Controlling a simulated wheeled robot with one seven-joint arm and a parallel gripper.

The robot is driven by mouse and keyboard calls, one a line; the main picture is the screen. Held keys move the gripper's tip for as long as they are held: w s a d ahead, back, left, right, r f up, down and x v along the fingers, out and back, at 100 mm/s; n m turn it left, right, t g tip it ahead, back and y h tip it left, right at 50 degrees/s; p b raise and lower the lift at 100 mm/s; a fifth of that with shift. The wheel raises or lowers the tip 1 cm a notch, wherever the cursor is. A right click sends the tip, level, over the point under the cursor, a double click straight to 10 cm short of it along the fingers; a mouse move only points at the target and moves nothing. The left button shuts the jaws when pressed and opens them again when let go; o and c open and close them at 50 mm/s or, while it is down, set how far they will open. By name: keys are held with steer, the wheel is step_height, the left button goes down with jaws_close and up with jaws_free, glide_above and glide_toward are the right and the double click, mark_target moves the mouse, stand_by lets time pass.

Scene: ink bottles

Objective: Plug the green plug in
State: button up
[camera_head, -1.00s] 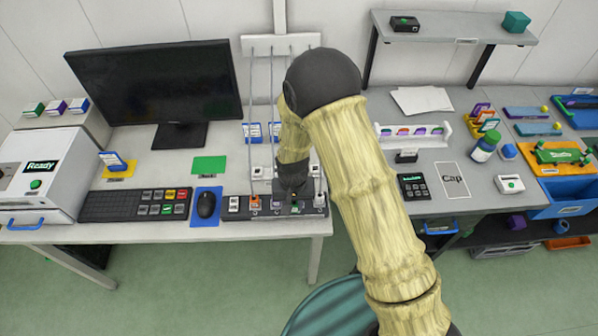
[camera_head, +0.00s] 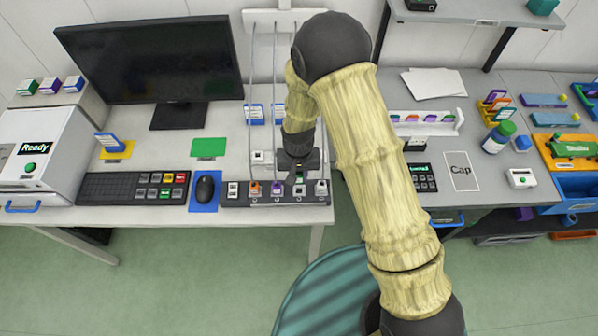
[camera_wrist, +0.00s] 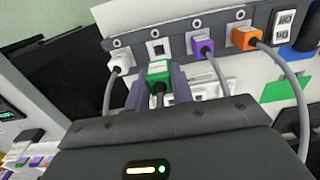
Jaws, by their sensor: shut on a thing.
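The green plug (camera_wrist: 159,74) sits between the two fingers of my gripper (camera_wrist: 158,87) in the wrist view, and the gripper is shut on it. An empty square socket (camera_wrist: 157,48) of the power strip (camera_wrist: 180,46) shows just beyond the plug, apart from it. A white plug (camera_wrist: 120,62) sits in the socket to its left, and a purple plug (camera_wrist: 203,46) in the one to its right. In the head view my gripper (camera_head: 298,176) is over the right part of the power strip (camera_head: 240,202).
An orange plug (camera_wrist: 246,38) with its grey cable is farther along the strip. In the head view a mouse (camera_head: 204,188) and a keyboard (camera_head: 130,187) lie left of the strip. The desk's front edge is close below it.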

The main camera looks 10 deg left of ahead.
steer(key=shift+w+f+b, duration=0.2)
steer(key=shift+f+b, duration=1.55)
steer(key=shift+f, duration=0.9)
steer(key=shift+d+f+b, duration=0.1)
steer(key=shift+f+b, duration=0.4)
steer(key=shift+f, duration=0.35)
stand_by(1.1)
steer(key=o, duration=1.4)
steer(key=shift+r, duration=0.15)
steer(key=shift+s+r+p, duration=0.1)
steer(key=shift+r+p, duration=2.8)
steer(key=shift+r, duration=1)
